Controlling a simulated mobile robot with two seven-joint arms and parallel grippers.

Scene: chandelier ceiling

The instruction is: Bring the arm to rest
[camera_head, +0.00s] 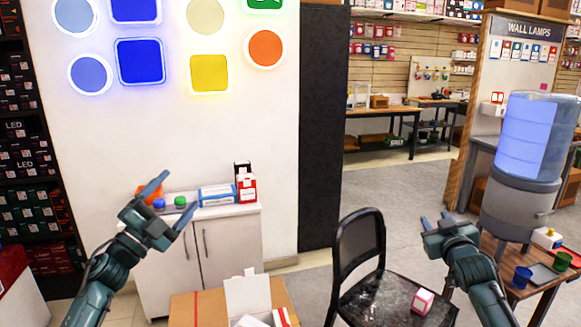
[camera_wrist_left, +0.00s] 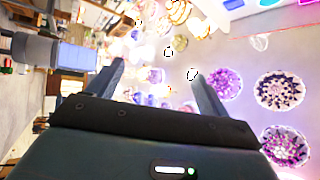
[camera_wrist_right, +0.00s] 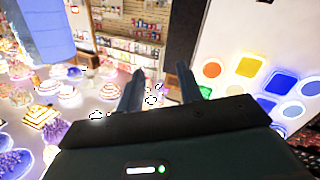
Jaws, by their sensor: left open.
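My left gripper (camera_head: 172,198) is raised in front of the white cabinet, its two fingers spread with nothing between them. In the left wrist view its fingers (camera_wrist_left: 155,78) are wide apart and point at the hanging lamps of the ceiling. My right gripper (camera_head: 447,219) is raised in front of the area between the black chair and the water dispenser. In the right wrist view its fingers (camera_wrist_right: 160,80) are apart and empty, also facing the ceiling lamps. Neither gripper is seen touching anything.
A white cabinet (camera_head: 231,250) carries small balls and boxes. An open cardboard box (camera_head: 188,308) stands at the bottom. A black chair (camera_head: 359,247) holds a pink-white cube (camera_head: 422,301). A water dispenser (camera_head: 527,140) and a wooden table (camera_head: 518,293) with cups stand at right.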

